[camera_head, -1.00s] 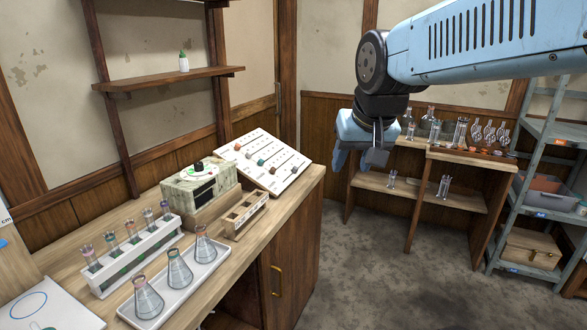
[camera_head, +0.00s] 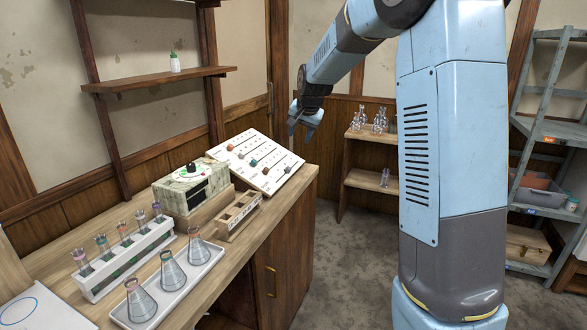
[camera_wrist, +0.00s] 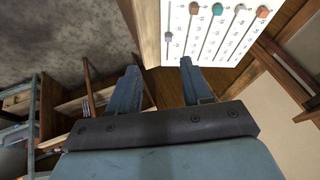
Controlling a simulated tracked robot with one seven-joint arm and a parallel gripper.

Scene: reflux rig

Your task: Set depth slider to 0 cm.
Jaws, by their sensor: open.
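A white sloped slider panel (camera_head: 262,178) stands at the far end of the wooden bench. It carries several parallel sliders with coloured knobs, including an orange knob (camera_head: 230,147) and a green knob (camera_head: 253,163). Their labels are too small to read, so I cannot tell which is the depth slider. In the wrist view the panel (camera_wrist: 205,50) lies beyond my fingertips, with a grey knob (camera_wrist: 168,36) set apart from the row of others. My gripper (camera_head: 301,130) is open and empty, above and to the right of the panel; its spread fingers show in the wrist view (camera_wrist: 159,68).
A boxy device with a dial (camera_head: 193,185) and a wooden rack (camera_head: 240,212) stand left of the panel. Test tubes in a white rack (camera_head: 125,260) and flasks on a tray (camera_head: 172,290) are nearer. A shelf with glassware (camera_head: 365,185) stands behind.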

